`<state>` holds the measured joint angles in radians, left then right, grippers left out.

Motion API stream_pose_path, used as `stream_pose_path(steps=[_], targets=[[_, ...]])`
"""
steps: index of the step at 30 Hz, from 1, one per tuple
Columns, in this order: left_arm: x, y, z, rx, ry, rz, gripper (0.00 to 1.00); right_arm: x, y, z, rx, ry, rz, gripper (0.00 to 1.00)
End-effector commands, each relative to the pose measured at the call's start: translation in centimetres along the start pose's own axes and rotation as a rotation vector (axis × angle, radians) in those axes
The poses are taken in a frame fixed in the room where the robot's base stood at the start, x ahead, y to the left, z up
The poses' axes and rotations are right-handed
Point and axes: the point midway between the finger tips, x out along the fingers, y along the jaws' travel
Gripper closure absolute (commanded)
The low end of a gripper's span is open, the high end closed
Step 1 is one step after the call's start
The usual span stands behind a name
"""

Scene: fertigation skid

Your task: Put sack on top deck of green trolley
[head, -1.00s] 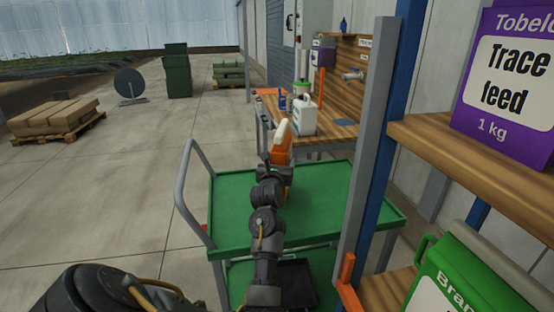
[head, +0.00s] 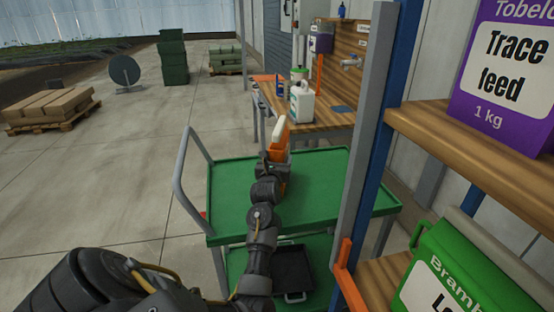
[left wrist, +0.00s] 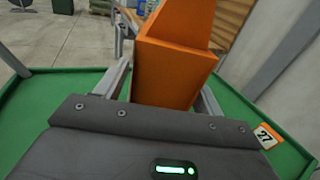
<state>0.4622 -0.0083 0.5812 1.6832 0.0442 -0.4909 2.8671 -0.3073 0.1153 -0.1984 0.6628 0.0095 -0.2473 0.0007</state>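The sack (head: 277,146) is orange with a pale top and stands roughly upright over the top deck of the green trolley (head: 225,217). My left gripper (head: 272,166) is shut on the sack. The left wrist view shows the orange sack (left wrist: 167,70) between the two fingers. I cannot tell whether its base touches the deck. The trolley's green deck rim also shows in the left wrist view (left wrist: 24,116), with a tag numbered 27 on the right. My right gripper is not in view.
The trolley's grey handle (head: 185,185) rises at the left. A black tray (head: 293,270) lies on its lower deck.

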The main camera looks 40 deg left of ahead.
Motion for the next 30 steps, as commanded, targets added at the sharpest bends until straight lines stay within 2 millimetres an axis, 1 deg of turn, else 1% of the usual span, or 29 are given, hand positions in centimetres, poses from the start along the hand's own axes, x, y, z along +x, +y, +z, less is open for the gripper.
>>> stream_pose_path(steps=[1,4,5,11,14,16,20,27,30], targets=[[0.0,0.0,0.0,0.000,0.001,0.000,0.25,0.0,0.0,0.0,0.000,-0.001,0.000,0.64],[0.0,0.0,0.0,0.000,0.001,0.000,0.12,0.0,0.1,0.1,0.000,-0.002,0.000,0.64],[0.0,0.0,0.0,0.000,0.001,0.000,0.10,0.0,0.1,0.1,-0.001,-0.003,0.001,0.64],[0.0,0.0,0.0,0.000,0.001,0.000,0.10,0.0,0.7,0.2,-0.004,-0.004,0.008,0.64],[0.0,0.0,0.3,0.001,0.001,0.000,0.10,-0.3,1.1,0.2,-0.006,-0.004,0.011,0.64],[-0.5,-0.1,0.1,-0.001,0.002,0.000,0.10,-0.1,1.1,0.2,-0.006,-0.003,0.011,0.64],[-2.5,-0.1,0.0,-0.001,0.001,-0.001,0.10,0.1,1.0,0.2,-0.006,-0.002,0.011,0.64],[-7.7,-0.1,0.0,-0.001,0.002,0.000,0.10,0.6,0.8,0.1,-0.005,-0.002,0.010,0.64],[-9.5,0.0,0.1,-0.001,0.001,0.000,0.10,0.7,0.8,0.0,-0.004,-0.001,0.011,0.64]])
